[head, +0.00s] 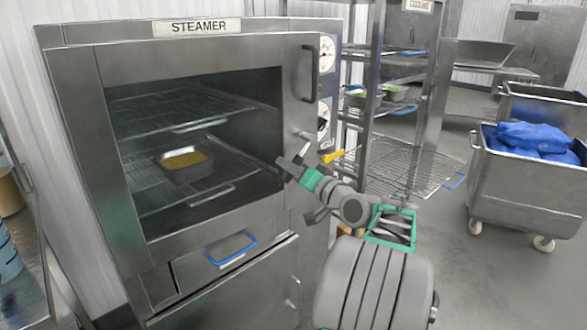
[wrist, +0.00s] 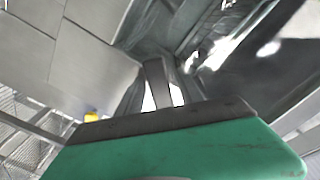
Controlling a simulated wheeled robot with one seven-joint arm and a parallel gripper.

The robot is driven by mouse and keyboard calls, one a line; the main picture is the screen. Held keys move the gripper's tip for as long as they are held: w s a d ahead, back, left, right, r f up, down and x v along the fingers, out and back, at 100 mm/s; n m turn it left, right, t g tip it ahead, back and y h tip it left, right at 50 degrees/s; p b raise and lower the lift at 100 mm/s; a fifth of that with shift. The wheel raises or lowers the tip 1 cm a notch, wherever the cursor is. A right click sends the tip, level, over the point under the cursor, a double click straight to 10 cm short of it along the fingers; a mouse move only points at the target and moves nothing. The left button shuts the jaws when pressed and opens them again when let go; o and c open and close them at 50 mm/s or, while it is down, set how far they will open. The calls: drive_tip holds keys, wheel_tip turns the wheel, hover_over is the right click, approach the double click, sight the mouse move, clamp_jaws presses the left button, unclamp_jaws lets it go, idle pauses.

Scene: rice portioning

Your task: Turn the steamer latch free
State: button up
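The steamer (head: 90,120) is a steel cabinet with a large window in its closed-looking door. A yellow-tipped lever (head: 334,156), apparently the latch, sticks out at the door's right edge; the yellow tip (wrist: 91,116) also shows at the lower left of the wrist view. My gripper (head: 288,166) is at the door's right edge, just left of the lever, its dark fingers near the steel. In the wrist view its green body and a dark finger bar fill the bottom, with a grey metal piece (wrist: 157,82) beyond. The finger gap and any contact with the latch are unclear.
A vertical door handle (head: 311,73) and gauges (head: 327,54) are above my gripper. A pan of yellow food (head: 186,163) sits on a rack inside. A blue handle (head: 232,249) is below the window. A wire rack (head: 410,165) and a cart (head: 522,190) stand right.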

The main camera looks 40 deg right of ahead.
clamp_jaws()
idle(1.1)
drive_tip(key=shift+d, duration=0.35)
drive_tip(key=shift+a, duration=0.3)
